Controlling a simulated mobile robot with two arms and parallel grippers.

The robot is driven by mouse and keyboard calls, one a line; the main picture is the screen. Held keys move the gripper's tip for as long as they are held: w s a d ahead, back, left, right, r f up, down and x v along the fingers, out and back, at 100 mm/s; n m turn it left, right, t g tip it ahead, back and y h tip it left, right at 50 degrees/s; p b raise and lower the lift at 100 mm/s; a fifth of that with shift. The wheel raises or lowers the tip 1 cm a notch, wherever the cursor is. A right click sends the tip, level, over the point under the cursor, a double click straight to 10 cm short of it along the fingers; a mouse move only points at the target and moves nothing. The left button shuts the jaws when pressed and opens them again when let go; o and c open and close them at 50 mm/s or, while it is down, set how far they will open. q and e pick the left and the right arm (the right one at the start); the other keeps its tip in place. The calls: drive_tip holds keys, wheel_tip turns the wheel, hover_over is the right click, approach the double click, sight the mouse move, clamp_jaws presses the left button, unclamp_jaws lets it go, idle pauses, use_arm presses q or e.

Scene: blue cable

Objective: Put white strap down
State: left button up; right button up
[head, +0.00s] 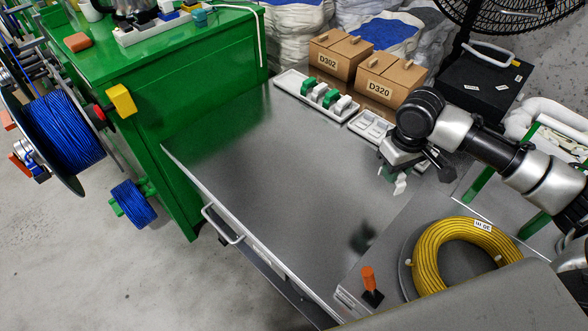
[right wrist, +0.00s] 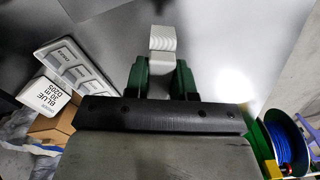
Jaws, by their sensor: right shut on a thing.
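The white strap (head: 400,184) is in my right gripper (head: 390,172), above the right part of the bare metal table top (head: 285,180). In the right wrist view the strap (right wrist: 162,42) is a pale ribbed piece that sticks out between the two green fingers of the right gripper (right wrist: 160,78). The fingers are shut on it. A gap between strap and table seems to show, but its height is hard to tell. A long white tray (head: 290,82) with several green and white straps stands at the table's back edge. My left gripper is not in view.
A second white tray with compartments (head: 368,128) stands close behind my right gripper; it also shows in the right wrist view (right wrist: 62,62). Cardboard boxes (head: 388,82) stand behind. The table's middle is clear.

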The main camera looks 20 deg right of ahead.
drive_tip(key=w+a+f, duration=0.2)
drive_tip(key=a, duration=0.1)
drive_tip(key=w+a+f, duration=0.2)
drive_tip(key=a, duration=0.1)
drive_tip(key=w+a+f, duration=0.2)
drive_tip(key=a, duration=0.1)
drive_tip(key=shift+w+a+f, duration=0.2)
drive_tip(key=shift+w+f, duration=0.15)
drive_tip(key=shift+f, duration=0.05)
wheel_tip(320, 180, down, 4)
drive_tip(key=shift+f+b, duration=0.1)
drive_tip(key=shift+b, duration=0.35)
drive_tip(key=o, duration=0.9)
drive_tip(key=shift+c, duration=0.2)
wheel_tip(320, 180, up, 12)
drive_tip(key=p, duration=0.1)
